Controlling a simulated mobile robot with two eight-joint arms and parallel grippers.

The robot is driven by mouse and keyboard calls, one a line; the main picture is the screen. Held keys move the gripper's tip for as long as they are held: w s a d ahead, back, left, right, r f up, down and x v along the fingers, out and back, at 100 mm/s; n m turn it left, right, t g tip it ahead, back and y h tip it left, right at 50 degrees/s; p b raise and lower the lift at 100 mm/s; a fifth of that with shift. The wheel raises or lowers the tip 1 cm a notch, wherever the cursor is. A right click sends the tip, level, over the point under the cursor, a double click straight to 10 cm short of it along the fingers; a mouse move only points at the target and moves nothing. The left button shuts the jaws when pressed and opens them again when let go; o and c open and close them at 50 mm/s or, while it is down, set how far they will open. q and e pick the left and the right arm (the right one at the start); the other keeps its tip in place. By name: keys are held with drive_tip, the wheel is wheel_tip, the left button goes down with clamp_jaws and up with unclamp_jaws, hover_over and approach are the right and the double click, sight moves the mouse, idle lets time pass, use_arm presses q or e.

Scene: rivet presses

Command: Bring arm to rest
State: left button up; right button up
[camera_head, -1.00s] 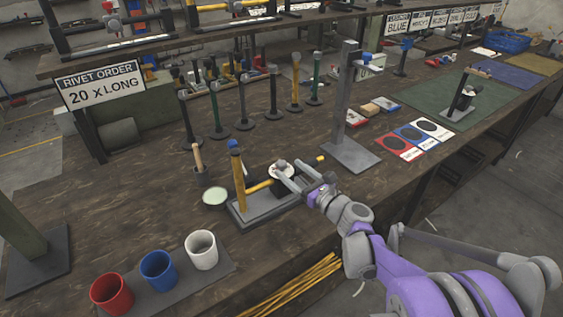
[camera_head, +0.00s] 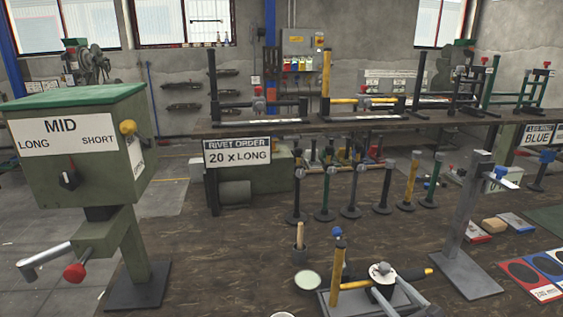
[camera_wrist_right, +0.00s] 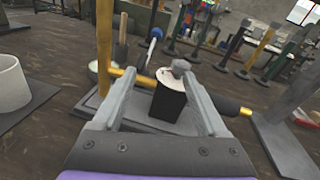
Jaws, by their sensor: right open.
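My right gripper (camera_head: 395,288) shows at the bottom of the head view, over a small rivet press with a yellow handle (camera_head: 340,268) and a grey base plate (camera_head: 328,302). In the right wrist view its two grey fingers (camera_wrist_right: 155,80) are spread. A black post (camera_wrist_right: 169,102) with a white disc (camera_wrist_right: 163,76) on top shows between or just beyond them; I cannot tell if they touch it. The press's yellow bar (camera_wrist_right: 232,107) runs behind the fingers. Most of my right arm is below the head view. My left gripper is not in view.
A green machine marked MID (camera_head: 75,155) stands at the left. A grey post stand (camera_head: 468,235) is right of the press. Several upright tools (camera_head: 350,190) stand behind it. A pale green dish (camera_head: 307,280) lies close to its left.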

drive_tip(key=s+a+n+g+y+p, duration=0.2)
drive_tip(key=s+a+n+g+p, duration=0.65)
drive_tip(key=a+n, duration=0.7)
drive_tip(key=s+d+n+g+h+p, duration=0.1)
drive_tip(key=s+n+h, duration=0.2)
drive_tip(key=s+n, duration=0.4)
drive_tip(key=s+d+f+n+g+h+p, duration=0.1)
drive_tip(key=s+n+g+h, duration=0.1)
drive_tip(key=s+n, duration=0.5)
drive_tip(key=shift+n+h, duration=0.4)
drive_tip(key=shift+n, duration=0.65)
drive_tip(key=shift+s+d, duration=0.1)
